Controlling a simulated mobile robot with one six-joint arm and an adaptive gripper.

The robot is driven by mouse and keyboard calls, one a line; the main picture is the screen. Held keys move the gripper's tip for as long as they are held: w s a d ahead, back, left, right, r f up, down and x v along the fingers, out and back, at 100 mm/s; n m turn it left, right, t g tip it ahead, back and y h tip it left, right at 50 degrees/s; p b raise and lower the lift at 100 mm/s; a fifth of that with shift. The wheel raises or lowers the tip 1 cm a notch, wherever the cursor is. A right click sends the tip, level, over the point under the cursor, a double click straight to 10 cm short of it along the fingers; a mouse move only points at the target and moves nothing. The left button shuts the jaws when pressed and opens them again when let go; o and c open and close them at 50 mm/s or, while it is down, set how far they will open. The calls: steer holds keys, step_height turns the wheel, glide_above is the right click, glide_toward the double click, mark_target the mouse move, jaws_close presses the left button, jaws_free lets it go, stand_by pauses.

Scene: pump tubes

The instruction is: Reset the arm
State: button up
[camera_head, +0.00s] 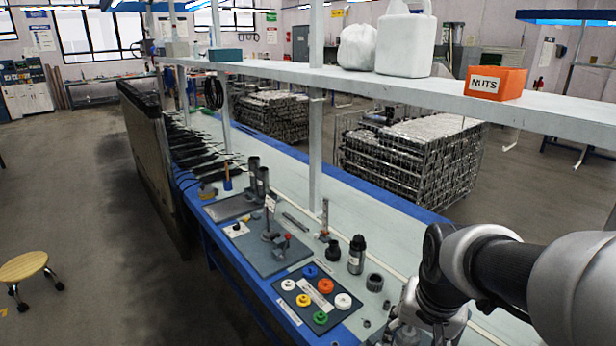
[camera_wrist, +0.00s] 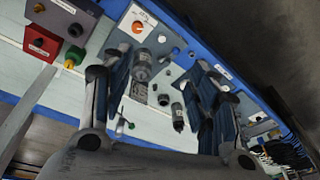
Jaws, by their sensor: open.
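My arm comes in from the right in the head view and bends down over the right part of the workbench (camera_head: 285,170). The gripper end is mostly cut off at the bottom edge there. In the wrist view my gripper (camera_wrist: 160,95) is open, with its two dark fingers well apart and nothing between them in its grasp. Beyond the fingers, dark cylindrical parts (camera_wrist: 142,62) stand on the bench, apart from the gripper.
A dark tray (camera_head: 345,312) with coloured knobs and a grey fixture plate (camera_head: 262,248) lie on the bench. A black bottle (camera_head: 357,254) stands near my arm. A shelf (camera_head: 400,88) overhead carries white containers and an orange NUTS bin (camera_head: 495,83). A stool (camera_head: 24,266) stands at left.

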steer(key=s+a+r+n+t, duration=0.1)
steer(key=s+a+r+n, duration=0.1)
steer(key=s, duration=0.5)
steer(key=s+a+r+n, duration=0.2)
steer(key=s+n, duration=0.1)
steer(key=s, duration=0.5)
steer(key=shift+a+r+t, duration=0.2)
steer(key=shift+r+t, duration=0.15)
steer(key=shift+t, duration=0.05)
